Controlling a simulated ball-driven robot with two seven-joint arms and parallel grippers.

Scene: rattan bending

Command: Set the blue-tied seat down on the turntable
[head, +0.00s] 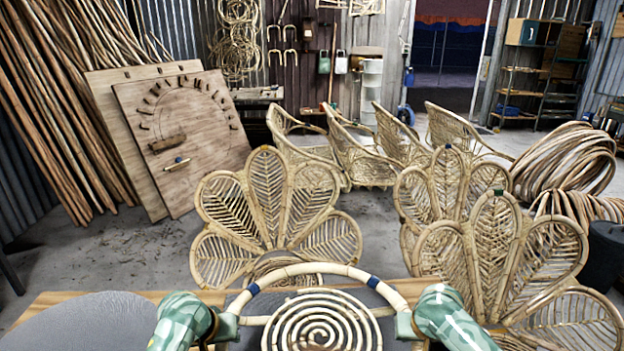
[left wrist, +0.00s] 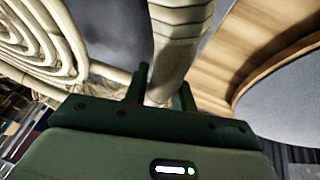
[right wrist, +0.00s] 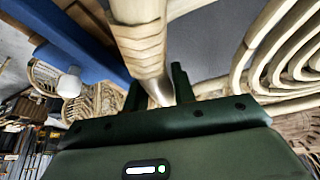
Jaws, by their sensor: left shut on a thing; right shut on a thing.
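The seat (head: 320,326) is a round rattan hoop with a pale spiral inside and dark blue ties on its rim. It is at the bottom middle of the head view, its near part cut off. My left gripper (head: 228,327) is shut on its left side, on a wrapped rattan piece in the left wrist view (left wrist: 160,95). My right gripper (head: 404,325) is shut on its right side, also on a wrapped piece (right wrist: 158,88). A grey surface (head: 362,297) shows beneath the seat; I cannot tell whether it is the turntable or whether they touch.
A grey disc (head: 85,325) lies at the lower left on the wooden bench (head: 45,299). Fan-shaped rattan backs (head: 275,205) stand just beyond the bench, with more at right (head: 500,250). A blue bar (right wrist: 75,45) crosses the right wrist view.

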